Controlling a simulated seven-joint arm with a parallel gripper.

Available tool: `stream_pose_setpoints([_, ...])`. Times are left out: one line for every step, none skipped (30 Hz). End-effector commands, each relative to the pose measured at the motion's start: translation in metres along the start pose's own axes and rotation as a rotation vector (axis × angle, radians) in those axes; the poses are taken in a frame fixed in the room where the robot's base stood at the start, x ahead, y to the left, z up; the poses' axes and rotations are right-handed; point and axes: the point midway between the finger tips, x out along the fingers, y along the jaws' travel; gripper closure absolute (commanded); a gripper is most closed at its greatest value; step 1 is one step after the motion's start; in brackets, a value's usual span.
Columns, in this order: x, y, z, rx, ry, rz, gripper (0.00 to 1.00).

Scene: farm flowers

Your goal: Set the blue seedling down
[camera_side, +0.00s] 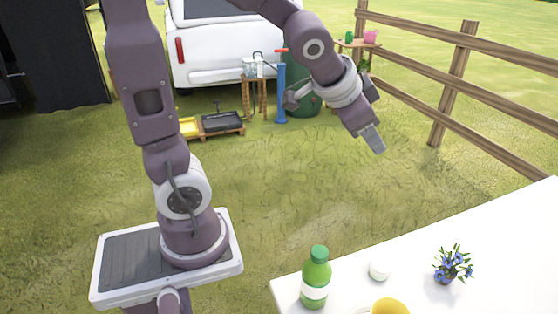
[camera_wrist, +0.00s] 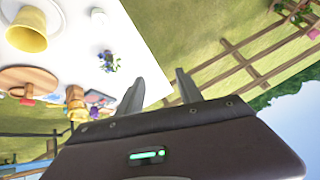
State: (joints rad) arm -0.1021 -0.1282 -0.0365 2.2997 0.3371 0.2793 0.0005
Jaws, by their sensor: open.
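The blue seedling (camera_side: 453,265) has small blue flowers and green leaves. It stands upright on the white table (camera_side: 520,225) in the side view, toward the right. It also shows in the wrist view (camera_wrist: 109,62) near the table's edge. My gripper (camera_side: 374,142) is well above and to the left of the seedling in the side view, clear of the table. In the wrist view its two fingers (camera_wrist: 157,92) stand apart with nothing between them. The seedling's base is partly hidden by its leaves.
A green bottle (camera_side: 316,280), a small white object (camera_side: 379,270) and a yellow pot (camera_side: 390,307) stand on the table left of the seedling. A round wooden board (camera_wrist: 28,80) shows in the wrist view. A wooden fence (camera_side: 440,110) runs behind; open grass lies between.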

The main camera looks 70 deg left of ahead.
Motion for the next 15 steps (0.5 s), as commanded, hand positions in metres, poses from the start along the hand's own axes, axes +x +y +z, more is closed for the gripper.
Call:
stream_pose_setpoints([-0.038,0.006,0.021,-0.059,-0.023,0.001,0.57])
stream_pose_setpoints([-0.057,0.013,0.037,-0.098,-0.050,0.013,0.57])
stream_pose_setpoints([-0.079,0.022,0.058,-0.143,-0.081,0.035,0.57])
stream_pose_setpoints([-0.092,0.030,0.073,-0.172,-0.102,0.055,0.57])
stream_pose_setpoints([-0.104,0.037,0.086,-0.195,-0.120,0.076,0.57])
stream_pose_setpoints([-0.117,0.047,0.101,-0.220,-0.141,0.102,0.57])
stream_pose_setpoints([-0.124,0.053,0.111,-0.235,-0.154,0.121,0.57])
stream_pose_setpoints([-0.130,0.057,0.118,-0.245,-0.165,0.136,0.57])
stream_pose_setpoints([-0.135,0.062,0.126,-0.254,-0.176,0.151,0.57])
stream_pose_setpoints([-0.138,0.065,0.130,-0.259,-0.181,0.160,0.57])
stream_pose_setpoints([-0.140,0.067,0.132,-0.262,-0.186,0.165,0.57])
stream_pose_setpoints([-0.141,0.068,0.134,-0.264,-0.189,0.169,0.57])
stream_pose_setpoints([-0.141,0.068,0.134,-0.264,-0.190,0.170,0.57])
stream_pose_setpoints([-0.141,0.068,0.134,-0.264,-0.191,0.169,0.57])
stream_pose_setpoints([-0.141,0.068,0.134,-0.264,-0.191,0.169,0.57])
